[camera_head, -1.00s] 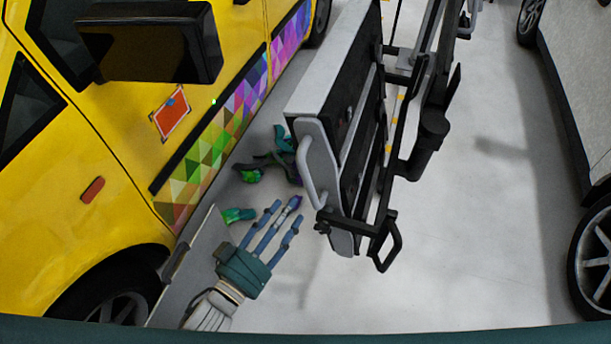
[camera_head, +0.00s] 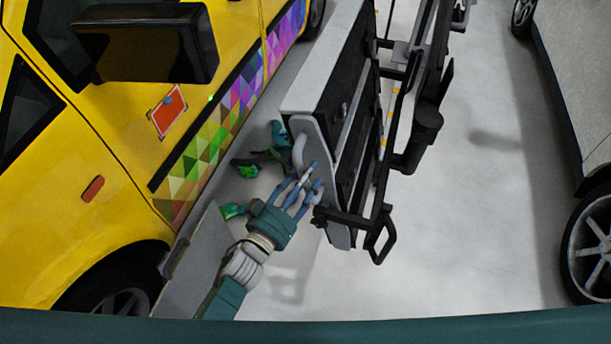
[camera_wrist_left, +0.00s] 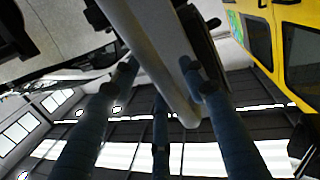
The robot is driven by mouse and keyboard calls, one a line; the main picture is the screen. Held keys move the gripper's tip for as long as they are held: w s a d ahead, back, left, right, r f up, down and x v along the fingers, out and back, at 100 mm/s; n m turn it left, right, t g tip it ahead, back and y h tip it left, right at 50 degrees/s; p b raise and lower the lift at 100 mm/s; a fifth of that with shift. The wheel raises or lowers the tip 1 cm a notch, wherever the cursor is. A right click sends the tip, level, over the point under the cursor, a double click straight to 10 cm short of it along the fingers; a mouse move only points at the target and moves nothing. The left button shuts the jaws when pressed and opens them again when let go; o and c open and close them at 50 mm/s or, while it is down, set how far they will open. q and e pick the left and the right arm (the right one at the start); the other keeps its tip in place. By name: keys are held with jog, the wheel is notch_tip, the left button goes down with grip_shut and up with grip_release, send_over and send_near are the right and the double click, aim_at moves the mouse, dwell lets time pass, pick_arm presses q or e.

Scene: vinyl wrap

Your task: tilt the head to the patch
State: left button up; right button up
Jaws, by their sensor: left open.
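An orange-red patch (camera_head: 163,117) with a light border lies on the yellow car's door in the head view. A small blue piece (camera_head: 172,98) sits at its upper part. My left gripper (camera_head: 308,181) is open at the grey end panel of the cart, beside its pale loop handle (camera_head: 299,155). In the left wrist view, the handle bar (camera_wrist_left: 150,60) runs between my spread blue fingers (camera_wrist_left: 160,110). I cannot tell whether they touch it. My right gripper is not in view.
The cart (camera_head: 335,75), with black rails and a lower handle (camera_head: 381,240), stands right of the yellow car (camera_head: 100,185). Crumpled green and teal pieces (camera_head: 262,160) lie between them. A pale vehicle (camera_head: 580,80) stands at right. Clear floor (camera_head: 480,220) lies between.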

pick_arm(q)
grip_shut()
jog(key=d+m, duration=0.1)
jog(key=s+d+m, duration=0.1)
jog(key=d, duration=0.1)
jog(key=s+d+m+p, duration=0.1)
jog(key=d, duration=0.1)
jog(key=shift+d+r+g, duration=0.2)
jog(key=shift+r+g, duration=0.05)
jog(key=shift+g, duration=0.05)
grip_release()
jog(key=shift+w+a, duration=0.1)
jog(key=v, duration=1.2)
